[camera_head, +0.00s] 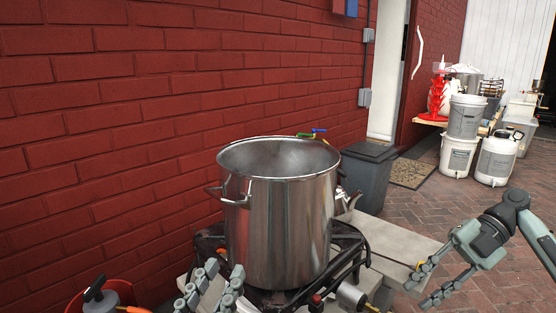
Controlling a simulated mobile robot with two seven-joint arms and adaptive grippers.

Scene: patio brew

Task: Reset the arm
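My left gripper (208,290) is at the bottom of the head view, in front of and below the large steel pot. Its fingers point up and stand apart, with nothing seen between them; its arm is out of the picture. My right gripper (421,289) is at the lower right, over the brick paving and right of the pale slab. Its fingers are spread and empty, pointing down and left. Neither gripper appears to touch the pot.
The steel pot (282,225) stands on a black burner (355,252) beside a red brick wall (120,110). A grey bin (368,182) is behind it. White buckets (458,155) stand at the back right. Paving between is clear.

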